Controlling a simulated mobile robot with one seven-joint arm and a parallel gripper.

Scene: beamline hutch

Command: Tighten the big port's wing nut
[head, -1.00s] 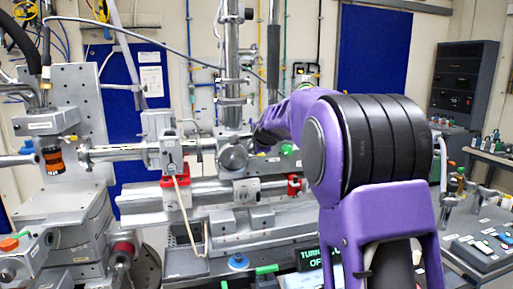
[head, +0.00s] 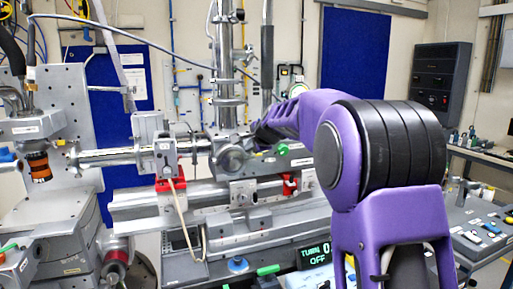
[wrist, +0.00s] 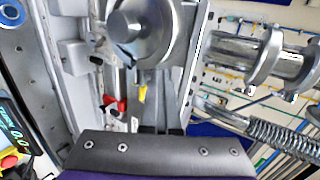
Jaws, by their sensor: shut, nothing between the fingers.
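The big port appears to be the round metal flange (head: 232,158) on the horizontal beam pipe in the head view. It also fills the top middle of the wrist view as a large round metal body (wrist: 150,30). My gripper (wrist: 163,82) is shut and empty, with its grey fingers pointing at the flange's lower edge. A small yellow piece (wrist: 142,93) shows beside the fingers. I cannot make out the wing nut for certain. In the head view my purple arm reaches to the port's right side, and the fingertips are hard to see there.
A display (head: 315,253) below the rail reads "TURN 0." and "OFF", partly covered by my arm. An orange-and-black cylinder (head: 38,165) is at far left. A cluttered bench (head: 485,225) is at right.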

